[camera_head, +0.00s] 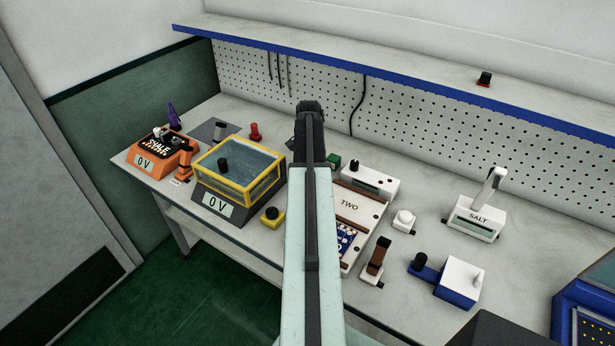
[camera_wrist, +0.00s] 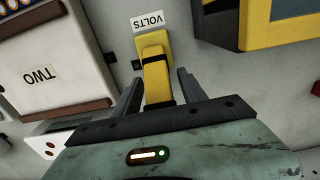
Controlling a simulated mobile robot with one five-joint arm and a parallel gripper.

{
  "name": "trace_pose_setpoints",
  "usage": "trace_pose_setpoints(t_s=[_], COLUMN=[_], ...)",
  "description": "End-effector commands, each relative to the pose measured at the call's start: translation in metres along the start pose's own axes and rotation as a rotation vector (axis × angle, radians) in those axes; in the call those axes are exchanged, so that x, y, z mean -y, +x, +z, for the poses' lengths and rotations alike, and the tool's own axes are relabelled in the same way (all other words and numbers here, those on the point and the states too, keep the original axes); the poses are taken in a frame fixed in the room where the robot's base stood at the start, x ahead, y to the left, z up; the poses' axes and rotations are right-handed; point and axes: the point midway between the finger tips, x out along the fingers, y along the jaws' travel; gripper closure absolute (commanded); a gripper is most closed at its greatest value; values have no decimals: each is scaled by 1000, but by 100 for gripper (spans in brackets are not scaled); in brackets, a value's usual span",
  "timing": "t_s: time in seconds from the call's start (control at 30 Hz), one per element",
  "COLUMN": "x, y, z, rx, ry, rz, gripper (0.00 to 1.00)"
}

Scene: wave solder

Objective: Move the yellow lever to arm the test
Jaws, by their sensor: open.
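The yellow lever (camera_wrist: 157,78), with a black band, rises from a small yellow base on the grey bench in the wrist view. In the head view the yellow lever (camera_head: 272,216) shows small, just left of my arm. My gripper (camera_wrist: 158,88) is open, with one dark finger on each side of the lever. I cannot tell whether either finger touches it. In the head view my gripper (camera_head: 310,112) shows only from behind.
A yellow-framed tester with a clear lid (camera_head: 238,172) stands close left of the lever. The white TWO unit (camera_head: 368,210) stands to its right, partly behind my arm. A shelf (camera_head: 420,75) overhangs the back.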

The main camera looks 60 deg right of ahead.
Motion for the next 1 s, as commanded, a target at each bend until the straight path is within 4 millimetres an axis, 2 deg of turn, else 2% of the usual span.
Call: trace_pose_setpoints(t_s=[0.13, 0.17, 0.33, 1.0], x=[0, 0, 1, 1], y=[-2, -2, -2, -2], z=[0, 0, 0, 1], rx=[0, 0, 0, 0], ry=[-1, -1, -1, -2], rz=[0, 0, 0, 1], gripper=[51, 54, 100, 100])
